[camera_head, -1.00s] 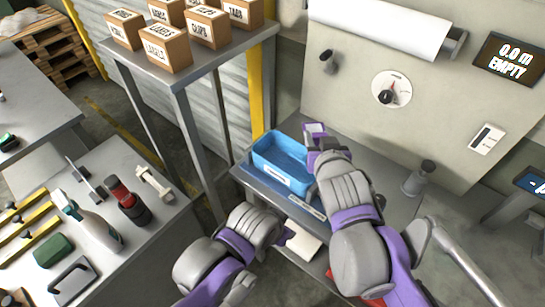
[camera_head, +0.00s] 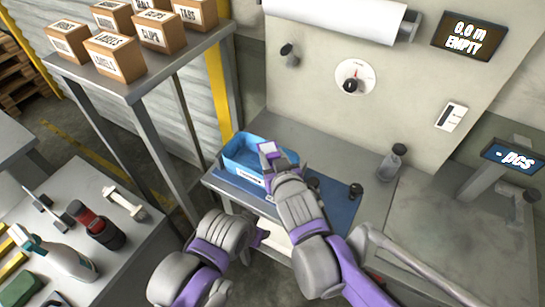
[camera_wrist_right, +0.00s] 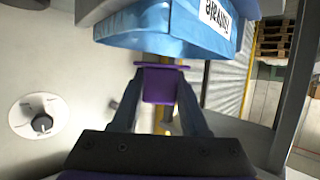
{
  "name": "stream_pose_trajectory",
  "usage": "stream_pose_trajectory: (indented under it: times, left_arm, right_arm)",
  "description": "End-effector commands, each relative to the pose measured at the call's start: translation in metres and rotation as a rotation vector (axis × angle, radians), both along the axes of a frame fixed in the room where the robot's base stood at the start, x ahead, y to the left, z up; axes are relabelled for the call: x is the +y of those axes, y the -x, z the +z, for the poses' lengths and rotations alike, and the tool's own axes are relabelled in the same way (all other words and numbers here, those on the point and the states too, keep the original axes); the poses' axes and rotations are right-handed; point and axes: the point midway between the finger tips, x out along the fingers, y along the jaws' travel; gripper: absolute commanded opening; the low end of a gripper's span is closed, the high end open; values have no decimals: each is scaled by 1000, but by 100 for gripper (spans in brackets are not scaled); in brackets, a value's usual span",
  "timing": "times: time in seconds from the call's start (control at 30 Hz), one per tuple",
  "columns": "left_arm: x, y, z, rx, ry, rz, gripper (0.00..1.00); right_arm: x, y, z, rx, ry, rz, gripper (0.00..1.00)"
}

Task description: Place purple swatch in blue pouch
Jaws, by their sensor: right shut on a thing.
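My right gripper (camera_head: 270,152) is shut on a small purple swatch (camera_head: 267,147), whose top face looks pale in the head view. In the right wrist view the purple swatch (camera_wrist_right: 160,86) sits between the two fingers. A blue open-topped container (camera_head: 236,172) with a white label stands on the bench; it is the only blue container I see. In the head view the swatch overlaps its right part; contact cannot be told. The container (camera_wrist_right: 170,38) also shows just beyond the fingertips in the wrist view. My left gripper (camera_head: 261,237) is low at the bench front, its jaws unclear.
A blue mat (camera_head: 338,207) lies right of the container, with a small black object (camera_head: 355,190) on it. A grey post (camera_head: 393,162) stands behind. Boxes (camera_head: 115,58) fill a shelf at left. A side table (camera_head: 90,180) holds tools.

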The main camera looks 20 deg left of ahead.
Motion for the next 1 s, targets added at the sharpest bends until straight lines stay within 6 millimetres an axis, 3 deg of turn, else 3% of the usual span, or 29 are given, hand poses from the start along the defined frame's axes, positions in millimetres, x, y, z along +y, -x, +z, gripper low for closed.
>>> stream_pose_trajectory:
  times: [0.77,0.8,0.93,1.0]
  left_arm:
    - [0,3,-11,6,0,0,50]
    - [0,3,-10,6,0,0,50]
    - [0,3,-10,6,0,0,50]
    - [0,3,-10,6,0,0,50]
  right_arm:
    - [0,0,-13,-1,-1,0,0]
    - [0,0,-13,-1,-1,0,51]
    - [0,0,-12,-1,0,0,74]
    - [0,0,-12,0,0,0,74]
